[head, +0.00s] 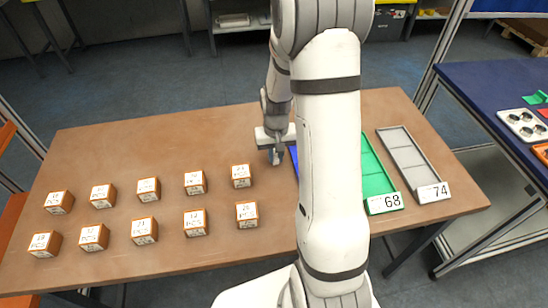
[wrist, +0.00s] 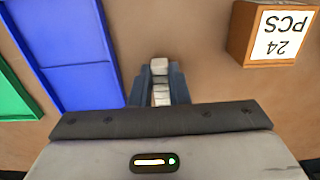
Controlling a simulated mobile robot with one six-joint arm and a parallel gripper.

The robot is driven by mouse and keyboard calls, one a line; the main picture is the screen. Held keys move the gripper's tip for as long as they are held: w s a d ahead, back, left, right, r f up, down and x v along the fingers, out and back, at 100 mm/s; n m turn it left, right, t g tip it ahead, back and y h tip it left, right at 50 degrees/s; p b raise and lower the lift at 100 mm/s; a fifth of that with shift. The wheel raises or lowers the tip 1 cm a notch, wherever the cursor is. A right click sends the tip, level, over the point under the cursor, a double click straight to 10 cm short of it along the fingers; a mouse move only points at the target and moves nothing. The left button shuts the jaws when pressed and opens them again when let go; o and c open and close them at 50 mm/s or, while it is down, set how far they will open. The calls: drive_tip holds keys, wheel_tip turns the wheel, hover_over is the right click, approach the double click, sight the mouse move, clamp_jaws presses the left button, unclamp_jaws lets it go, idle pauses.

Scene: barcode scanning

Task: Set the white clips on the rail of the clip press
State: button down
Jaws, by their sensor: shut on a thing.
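My gripper (head: 275,158) is low over the far middle of the brown table, just left of the blue tray. In the wrist view, my gripper (wrist: 160,85) is shut on a small pale object (wrist: 160,67), held between the two blue-grey fingers. The fingers hide its sides, and I cannot tell whether it is a clip. I see no clip press or rail in either view. My arm hides part of the table's middle.
Several orange-edged boxes with white labels, such as one box (head: 241,176), stand in two rows at left. The box marked 24 PCS (wrist: 272,35) is near my gripper. A blue tray (wrist: 70,45), a green tray (head: 376,172) marked 68 and a grey tray (head: 408,158) marked 74 lie at right.

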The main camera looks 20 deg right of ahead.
drive_tip(key=shift+f, duration=0.75)
drive_tip(key=shift+f, duration=0.15)
drive_tip(key=c, duration=1.4)
unclamp_jaws()
